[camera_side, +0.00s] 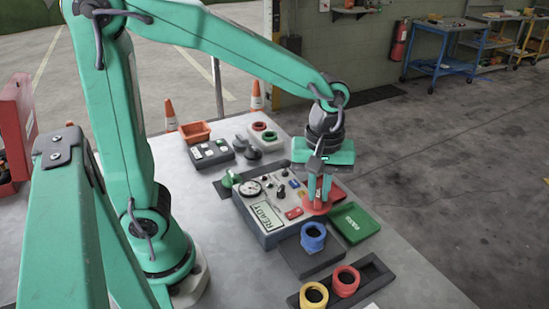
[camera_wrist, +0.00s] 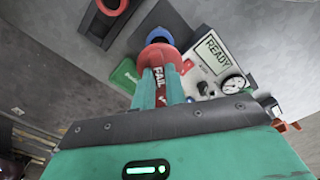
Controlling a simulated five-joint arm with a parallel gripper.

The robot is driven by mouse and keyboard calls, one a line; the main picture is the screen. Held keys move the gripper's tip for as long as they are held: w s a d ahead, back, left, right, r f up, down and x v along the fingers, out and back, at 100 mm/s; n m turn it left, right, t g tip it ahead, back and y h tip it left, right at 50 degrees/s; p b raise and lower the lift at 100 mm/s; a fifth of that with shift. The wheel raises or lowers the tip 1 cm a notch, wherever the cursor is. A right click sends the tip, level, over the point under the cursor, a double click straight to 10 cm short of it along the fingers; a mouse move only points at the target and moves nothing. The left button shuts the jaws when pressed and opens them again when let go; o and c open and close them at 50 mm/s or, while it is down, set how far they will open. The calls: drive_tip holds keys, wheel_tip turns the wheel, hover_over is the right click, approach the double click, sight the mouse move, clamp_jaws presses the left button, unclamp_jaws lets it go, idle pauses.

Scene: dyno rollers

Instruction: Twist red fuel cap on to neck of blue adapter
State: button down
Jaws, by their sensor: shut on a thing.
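The blue adapter (camera_side: 313,236) stands upright on a dark square plate, its round neck opening facing up. Its top edge shows as a blue patch (camera_wrist: 159,36) in the wrist view. My gripper (camera_side: 319,196) points down with its green fingers shut on the red fuel cap (camera_side: 315,209). The cap also shows at the fingertips in the wrist view (camera_wrist: 159,53). It is behind the adapter in the side view, apart from it, over the red FAIL pad (camera_wrist: 160,80) beside the instrument box. The fingers partly hide the cap, and its exact height is unclear.
The instrument box (camera_side: 268,228) with a gauge and READY display stands left of the gripper. A green pad (camera_side: 355,223) lies to the right. A dark tray (camera_side: 375,272) holds a red ring (camera_side: 346,281) and a yellow ring (camera_side: 314,296). The right table edge is clear.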

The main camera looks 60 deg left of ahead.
sight(316, 211)
drive_tip(key=shift+f, duration=0.3)
drive_tip(key=shift+f, duration=0.2)
drive_tip(key=shift+f, duration=2.7)
drive_tip(key=shift+f, duration=0.95)
idle(1.2)
drive_tip(key=shift+m, duration=0.3)
drive_tip(key=m, duration=0.5)
drive_tip(key=shift+m, duration=0.4)
drive_tip(key=m, duration=0.5)
drive_tip(key=shift+m, duration=0.3)
drive_tip(key=c, duration=1.4)
unclamp_jaws()
drive_tip(key=shift+o, duration=0.2)
